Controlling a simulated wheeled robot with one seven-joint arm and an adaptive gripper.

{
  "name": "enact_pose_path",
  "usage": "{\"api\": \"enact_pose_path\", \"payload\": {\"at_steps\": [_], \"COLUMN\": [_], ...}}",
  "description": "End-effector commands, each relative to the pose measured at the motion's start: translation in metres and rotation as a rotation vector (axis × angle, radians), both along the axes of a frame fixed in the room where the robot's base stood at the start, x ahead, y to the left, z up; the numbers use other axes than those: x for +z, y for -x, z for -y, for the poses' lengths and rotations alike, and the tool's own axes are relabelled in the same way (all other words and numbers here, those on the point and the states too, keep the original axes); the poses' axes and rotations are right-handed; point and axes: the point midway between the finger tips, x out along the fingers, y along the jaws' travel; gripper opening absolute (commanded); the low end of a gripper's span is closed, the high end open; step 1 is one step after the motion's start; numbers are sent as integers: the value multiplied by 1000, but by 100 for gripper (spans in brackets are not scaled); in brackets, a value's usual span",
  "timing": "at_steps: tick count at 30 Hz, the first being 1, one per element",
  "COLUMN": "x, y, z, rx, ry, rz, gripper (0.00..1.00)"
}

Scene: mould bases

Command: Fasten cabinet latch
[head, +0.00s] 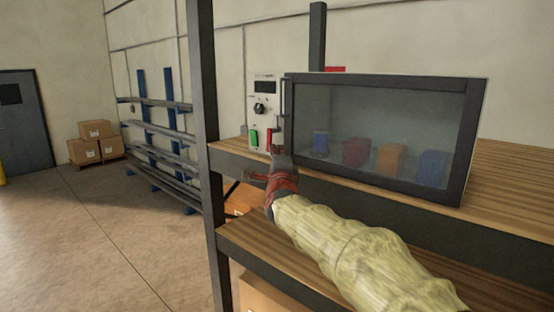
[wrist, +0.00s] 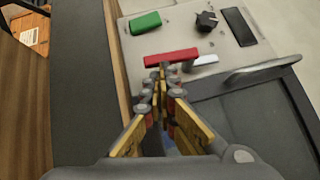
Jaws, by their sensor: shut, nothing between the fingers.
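The cabinet (head: 470,140) is a dark-framed box with a glass door (head: 385,120) on the shelf. The door looks shut, but I cannot tell whether it is flush. A bar handle (wrist: 262,72) runs along the door's panel-side edge. The pale panel (head: 262,78) beside it carries a red bar (wrist: 172,57), a small whitish piece (wrist: 205,60) and a green block (wrist: 146,22). I cannot tell for sure which part is the latch. My gripper (wrist: 162,74) is shut and empty, its tips close to the red bar; contact is unclear. It also shows in the head view (head: 279,152), below the panel.
A black knob (wrist: 206,19) and dark display (wrist: 238,26) are on the panel. Several coloured blocks (head: 356,152) stand behind the glass. A dark shelf post (head: 203,120) rises left of my gripper. The wooden shelf (head: 515,165) is bare right of the cabinet.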

Motion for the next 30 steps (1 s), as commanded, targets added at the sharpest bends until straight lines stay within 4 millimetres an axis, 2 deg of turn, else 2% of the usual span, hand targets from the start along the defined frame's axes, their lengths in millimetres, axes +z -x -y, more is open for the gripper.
{"api": "enact_pose_path", "payload": {"at_steps": [1,5,30], "x": [-7,-9,-14], "y": [-1,-2,-11], "z": [-1,-3,-15], "rx": [0,0,0], "ry": [-10,-42,-242], "rz": [8,32,189], "gripper": [0,0,0]}}
